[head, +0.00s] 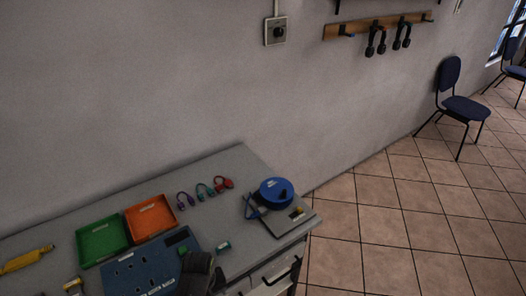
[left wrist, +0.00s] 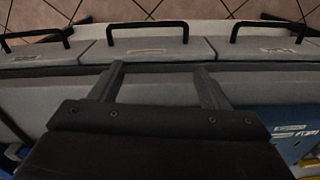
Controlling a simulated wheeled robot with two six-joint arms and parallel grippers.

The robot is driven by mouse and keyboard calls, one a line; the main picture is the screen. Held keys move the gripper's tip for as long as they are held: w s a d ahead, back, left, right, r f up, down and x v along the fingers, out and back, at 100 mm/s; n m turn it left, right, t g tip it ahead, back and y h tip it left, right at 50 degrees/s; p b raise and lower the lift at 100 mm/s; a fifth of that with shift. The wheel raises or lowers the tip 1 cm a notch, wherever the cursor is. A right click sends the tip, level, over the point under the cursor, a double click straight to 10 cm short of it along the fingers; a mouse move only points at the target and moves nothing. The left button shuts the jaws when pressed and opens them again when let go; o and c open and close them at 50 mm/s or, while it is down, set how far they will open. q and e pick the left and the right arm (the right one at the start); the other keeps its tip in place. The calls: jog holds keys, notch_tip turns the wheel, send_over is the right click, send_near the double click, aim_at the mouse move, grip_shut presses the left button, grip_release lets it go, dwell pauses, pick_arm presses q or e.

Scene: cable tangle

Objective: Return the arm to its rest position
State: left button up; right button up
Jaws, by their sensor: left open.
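My left gripper (left wrist: 160,76) shows in the left wrist view with its two dark fingers wide apart and nothing between them. Beyond the fingertips are the bench's front edge and drawer fronts with black handles (left wrist: 148,27). A dark part of my own arm shows at the bottom of the head view, over the bench beside the blue socket panel (head: 140,276); its fingers cannot be made out there. The blue panel also shows at the right of the left wrist view (left wrist: 292,128). My right gripper is not seen.
The grey bench (head: 222,215) holds a green tray (head: 103,241), an orange tray (head: 151,218), purple (head: 185,200), teal (head: 205,191) and red (head: 224,183) coiled cables, a blue round reel (head: 276,192) and a yellow tool (head: 25,261). A wall stands behind; tiled floor lies right.

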pick_arm(q)
jog(key=s+a+f+m+b, duration=0.1)
jog(key=s+a+f+b, duration=0.2)
jog(key=s+f, duration=0.6)
jog(key=s+a+f+m+b, duration=0.1)
jog(key=s+a+f+b, duration=0.3)
jog(key=f, duration=0.9)
jog(key=s+a+f+m+b, duration=0.1)
jog(key=s+a+f, duration=0.1)
jog(key=s+f, duration=0.2)
jog(key=s+a+f+m+b, duration=0.1)
jog(key=s+a+f, duration=0.2)
jog(key=s, duration=0.8)
jog(key=s+a+f+m+t+y+b, duration=0.1)
jog(key=s+a+f+b, duration=0.1)
jog(key=s+f, duration=0.4)
jog(key=shift+s+a+f, duration=0.25)
jog(key=shift+s+a, duration=0.1)
jog(key=shift+s, duration=0.6)
